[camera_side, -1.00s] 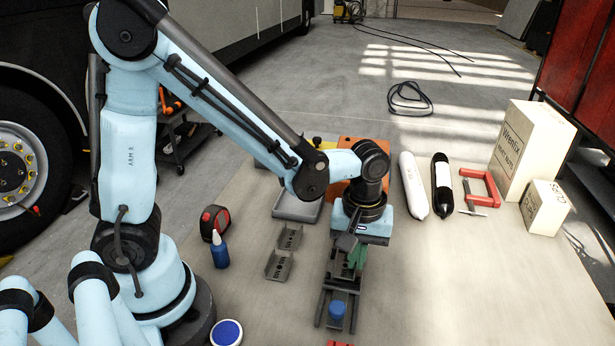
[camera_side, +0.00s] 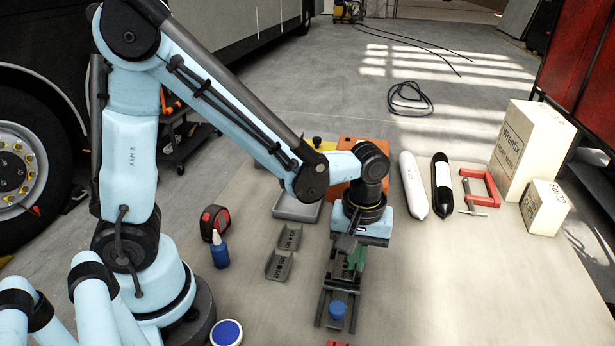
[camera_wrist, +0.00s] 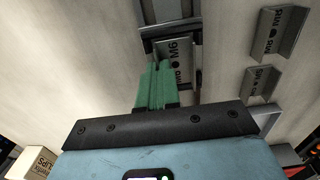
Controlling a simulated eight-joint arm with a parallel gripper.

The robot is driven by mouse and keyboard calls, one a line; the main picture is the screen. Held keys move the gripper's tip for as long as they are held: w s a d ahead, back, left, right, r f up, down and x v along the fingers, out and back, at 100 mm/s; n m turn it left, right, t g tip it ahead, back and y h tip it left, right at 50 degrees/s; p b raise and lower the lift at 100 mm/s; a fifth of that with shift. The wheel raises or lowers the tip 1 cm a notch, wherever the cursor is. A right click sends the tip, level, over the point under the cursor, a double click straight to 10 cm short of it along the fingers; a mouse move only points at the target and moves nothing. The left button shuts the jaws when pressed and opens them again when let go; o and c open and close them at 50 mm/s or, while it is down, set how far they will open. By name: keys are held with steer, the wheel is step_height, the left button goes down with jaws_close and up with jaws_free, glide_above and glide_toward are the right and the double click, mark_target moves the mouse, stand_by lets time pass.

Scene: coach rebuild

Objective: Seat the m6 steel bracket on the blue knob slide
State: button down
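The m6 steel bracket (camera_wrist: 180,68), a grey folded plate with a hole and "M6" lettering, is in the wrist view at the near end of the slide (camera_wrist: 168,12). My gripper (camera_wrist: 156,82) has its green fingers close together on the bracket's left wall. In the side view my gripper (camera_side: 352,256) points down over the far end of the dark-railed slide (camera_side: 325,305). The blue knob (camera_side: 337,309) stands at the slide's near end, clear of my gripper. The bracket is largely hidden there, so I cannot tell whether it rests fully on the slide.
Two similar grey brackets (camera_side: 289,237) (camera_side: 278,265) lie left of the slide. A blue bottle (camera_side: 220,252), a tape measure (camera_side: 214,221) and a grey tray (camera_side: 297,209) are further left. The front right table is clear.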

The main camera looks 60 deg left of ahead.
steer(key=shift+f, duration=0.1)
stand_by(0.3)
steer(key=c, duration=1.3)
jaws_free()
steer(key=shift+o, duration=0.6)
steer(key=o, duration=0.3)
steer(key=shift+r, duration=3.05)
